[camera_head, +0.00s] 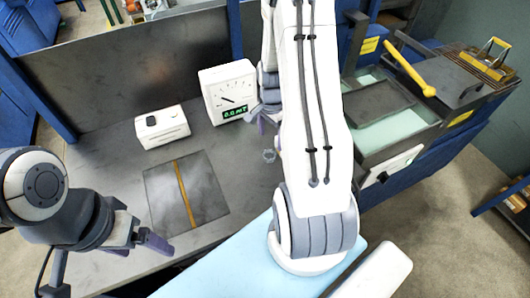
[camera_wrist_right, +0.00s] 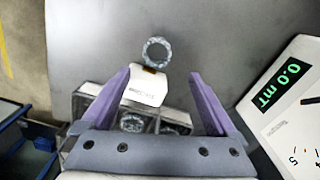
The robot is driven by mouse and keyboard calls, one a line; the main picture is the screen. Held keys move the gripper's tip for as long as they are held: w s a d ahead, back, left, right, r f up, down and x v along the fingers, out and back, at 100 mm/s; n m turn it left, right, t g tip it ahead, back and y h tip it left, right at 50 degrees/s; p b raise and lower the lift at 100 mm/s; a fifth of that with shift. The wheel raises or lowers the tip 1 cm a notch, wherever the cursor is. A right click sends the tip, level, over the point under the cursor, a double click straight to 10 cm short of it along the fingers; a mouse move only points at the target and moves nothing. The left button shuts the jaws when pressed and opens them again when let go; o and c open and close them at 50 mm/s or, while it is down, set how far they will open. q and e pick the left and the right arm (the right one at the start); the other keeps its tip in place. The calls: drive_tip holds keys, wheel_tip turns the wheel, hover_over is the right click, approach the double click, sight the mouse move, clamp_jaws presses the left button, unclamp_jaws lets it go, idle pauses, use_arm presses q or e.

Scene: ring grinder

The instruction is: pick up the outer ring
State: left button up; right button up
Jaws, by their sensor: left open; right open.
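A small grey ring with a notched outer edge lies on the grey metal table, and I take it as the outer ring (camera_head: 269,155). It also shows in the right wrist view (camera_wrist_right: 147,42), flat, just beyond my fingertips. My right gripper (camera_wrist_right: 158,76) is open, its two purple fingers apart with the ring ahead of the gap, not between them. In the head view my right arm partly hides this gripper. My left gripper (camera_head: 138,246) is open and empty over the front left of the table.
A gauge (camera_head: 229,92) reading 0.0 mT and a white box with a black knob (camera_head: 162,127) stand at the back. A dark plate with a yellow stripe (camera_head: 215,199) lies left of the ring. In the wrist view, a holder with round parts (camera_wrist_right: 132,122) sits below the fingers.

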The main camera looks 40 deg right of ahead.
sight(270, 157)
drive_tip(key=shift+w+a+f, duration=0.15)
drive_tip(key=shift+a+f, duration=0.1)
drive_tip(key=shift+f, duration=0.45)
drive_tip(key=shift+f+p, duration=0.3)
drive_tip(key=shift+f, duration=0.05)
drive_tip(key=f, duration=0.1)
drive_tip(key=s+f+p, duration=0.1)
drive_tip(key=f, duration=0.1)
drive_tip(key=shift+a+f, duration=0.2)
drive_tip(key=shift+f, duration=0.55)
clamp_jaws()
